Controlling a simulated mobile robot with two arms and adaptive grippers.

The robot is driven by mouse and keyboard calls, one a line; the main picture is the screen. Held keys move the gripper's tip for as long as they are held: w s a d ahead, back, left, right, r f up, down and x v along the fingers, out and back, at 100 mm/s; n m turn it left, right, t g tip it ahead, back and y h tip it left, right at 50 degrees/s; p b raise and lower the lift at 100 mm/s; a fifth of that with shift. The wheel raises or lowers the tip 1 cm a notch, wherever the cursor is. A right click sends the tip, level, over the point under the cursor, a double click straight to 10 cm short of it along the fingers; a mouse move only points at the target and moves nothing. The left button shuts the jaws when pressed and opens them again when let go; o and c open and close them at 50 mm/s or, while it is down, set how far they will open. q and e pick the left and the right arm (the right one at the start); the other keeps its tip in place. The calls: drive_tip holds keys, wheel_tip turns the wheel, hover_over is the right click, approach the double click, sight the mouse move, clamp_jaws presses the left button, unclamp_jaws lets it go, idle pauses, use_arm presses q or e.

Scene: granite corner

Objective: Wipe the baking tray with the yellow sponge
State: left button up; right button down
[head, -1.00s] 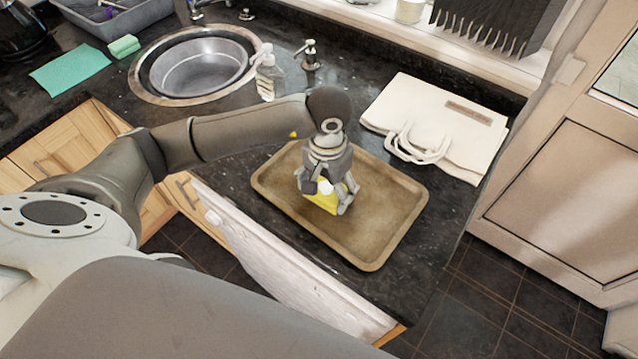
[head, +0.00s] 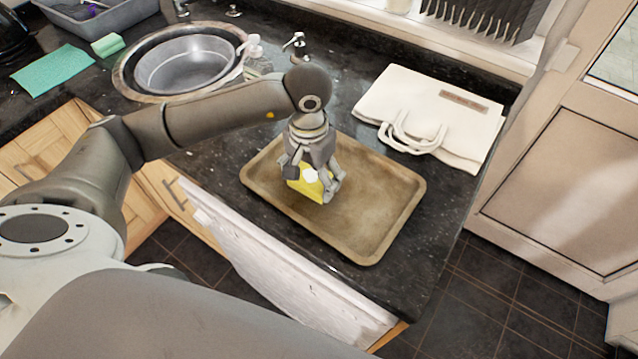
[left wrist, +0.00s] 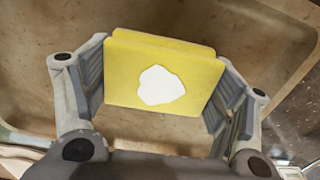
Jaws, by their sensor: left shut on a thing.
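The yellow sponge (head: 306,188) is between the fingers of my left gripper (head: 313,183), which is shut on it. In the left wrist view the sponge (left wrist: 190,75) has a white patch on its face and a finger of my left gripper (left wrist: 160,95) at each side. The brown baking tray (head: 372,215) lies flat on the dark counter, and its base also shows in the left wrist view (left wrist: 60,25). The sponge is over the tray's left part; whether it touches the tray I cannot tell. My right gripper is not in view.
A round sink (head: 185,62) with a basin is at the upper left. A tap-like dispenser (head: 297,45) stands behind my left arm. A folded cream bag (head: 428,115) lies behind the tray. A green cloth (head: 52,70) and green sponge (head: 107,45) lie at far left.

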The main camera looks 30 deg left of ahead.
use_arm(q)
drive_tip(key=shift+a+f, duration=0.1)
drive_tip(key=shift+a, duration=0.2)
drive_tip(key=shift+r+p, duration=1.4)
drive_tip(key=shift+r, duration=1.55)
drive_tip(key=shift+r, duration=0.1)
drive_tip(key=shift+r+p, duration=0.65)
drive_tip(key=shift+r, duration=0.8)
